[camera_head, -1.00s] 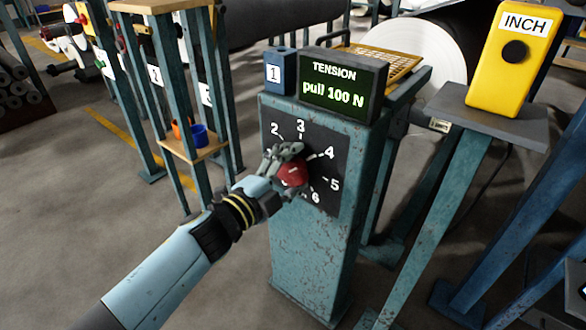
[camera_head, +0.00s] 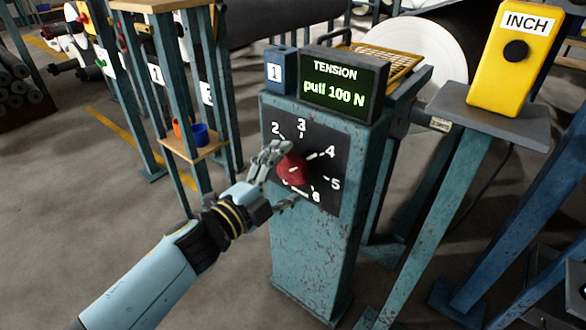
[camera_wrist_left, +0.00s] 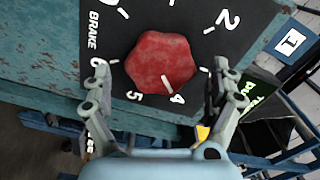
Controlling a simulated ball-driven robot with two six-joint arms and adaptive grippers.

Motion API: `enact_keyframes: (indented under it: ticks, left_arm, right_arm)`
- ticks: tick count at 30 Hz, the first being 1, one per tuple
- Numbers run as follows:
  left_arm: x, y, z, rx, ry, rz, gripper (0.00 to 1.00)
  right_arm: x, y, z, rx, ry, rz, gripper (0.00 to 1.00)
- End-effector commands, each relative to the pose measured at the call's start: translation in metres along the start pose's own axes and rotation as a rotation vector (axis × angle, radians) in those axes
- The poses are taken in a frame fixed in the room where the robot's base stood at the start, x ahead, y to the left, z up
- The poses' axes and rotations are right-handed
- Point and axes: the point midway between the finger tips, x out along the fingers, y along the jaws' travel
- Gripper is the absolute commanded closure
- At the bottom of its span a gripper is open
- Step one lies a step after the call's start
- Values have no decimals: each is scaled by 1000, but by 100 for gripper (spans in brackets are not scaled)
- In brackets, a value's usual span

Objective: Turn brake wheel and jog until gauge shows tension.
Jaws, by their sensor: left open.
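The red brake wheel (camera_head: 294,169) sits on a black dial plate (camera_head: 325,185) with numbers, on the front of a worn teal post. In the left wrist view the wheel (camera_wrist_left: 160,62) shows its white mark pointing towards 4. My left gripper (camera_head: 283,176) is open, with its fingers spread on either side of the wheel; contact is not clear. The gauge (camera_head: 342,85) on top of the post reads "TENSION pull 100 N" in green. The yellow INCH box (camera_head: 512,75) with a black button stands on a grey stand at the right. My right gripper is out of view.
A blue block marked 1 (camera_head: 280,70) sits beside the gauge. A teal rack (camera_head: 170,90) with a blue cup (camera_head: 199,134) on its wooden shelf stands left. A large white roll (camera_head: 430,55) lies behind the post. Floor between rack and post is clear.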

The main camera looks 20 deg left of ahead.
Motion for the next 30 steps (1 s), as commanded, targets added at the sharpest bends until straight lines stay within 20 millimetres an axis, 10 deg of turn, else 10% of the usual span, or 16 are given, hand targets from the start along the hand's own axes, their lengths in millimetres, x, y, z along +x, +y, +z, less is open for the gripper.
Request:
enact_keyframes:
  ticks: [12,30]
  left_arm:
    - [-84,1,0,1,0,2,9]
    - [-95,0,0,0,0,1,9]
  right_arm:
    - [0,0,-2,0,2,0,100]
    - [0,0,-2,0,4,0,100]
